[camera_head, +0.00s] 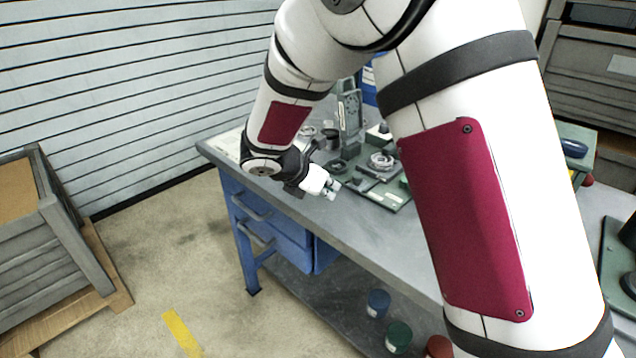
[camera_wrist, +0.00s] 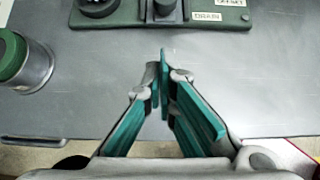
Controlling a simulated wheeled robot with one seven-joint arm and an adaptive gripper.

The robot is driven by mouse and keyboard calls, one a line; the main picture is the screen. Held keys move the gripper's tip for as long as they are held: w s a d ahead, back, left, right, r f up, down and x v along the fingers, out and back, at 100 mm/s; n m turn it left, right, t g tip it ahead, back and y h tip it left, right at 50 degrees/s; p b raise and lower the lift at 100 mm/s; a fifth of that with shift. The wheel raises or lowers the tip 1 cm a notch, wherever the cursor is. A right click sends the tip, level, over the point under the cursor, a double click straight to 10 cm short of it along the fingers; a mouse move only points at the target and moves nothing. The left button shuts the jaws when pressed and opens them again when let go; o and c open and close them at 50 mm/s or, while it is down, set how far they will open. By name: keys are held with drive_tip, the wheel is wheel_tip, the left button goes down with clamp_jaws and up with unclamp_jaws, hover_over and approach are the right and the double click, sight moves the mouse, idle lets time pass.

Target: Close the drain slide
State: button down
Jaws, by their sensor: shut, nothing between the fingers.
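In the wrist view, a dark upright block, seemingly the drain slide (camera_wrist: 165,9), stands on a green base plate (camera_wrist: 125,18) at the top edge, left of a label reading DRAIN (camera_wrist: 207,17). Its upper part is cut off by the frame, and I cannot tell how far open it is. My gripper (camera_wrist: 163,72) is shut and empty, its teal fingertips together over the bare grey tabletop, a short way in front of the block and apart from it. In the head view, my gripper (camera_head: 331,190) is at the bench's front edge, beside the green plate (camera_head: 392,194).
A dark round knob (camera_wrist: 97,7) sits on the plate left of the block. A green-capped container (camera_wrist: 22,62) stands at the left. In the head view, the blue-framed bench (camera_head: 265,205) carries a tall grey device (camera_head: 350,110). Bare tabletop lies right of my gripper.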

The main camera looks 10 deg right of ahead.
sight(353, 177)
drive_tip(key=w+d, duration=0.1)
drive_tip(key=d, duration=0.1)
drive_tip(key=w+d+f, duration=0.1)
drive_tip(key=shift+w+d+f, duration=0.2)
drive_tip(key=shift+w+d, duration=0.35)
drive_tip(key=shift+d, duration=0.15)
drive_tip(key=shift+w+d, duration=0.55)
drive_tip(key=shift+d, duration=0.2)
drive_tip(key=shift+w+d, duration=0.55)
drive_tip(key=shift+d, duration=0.2)
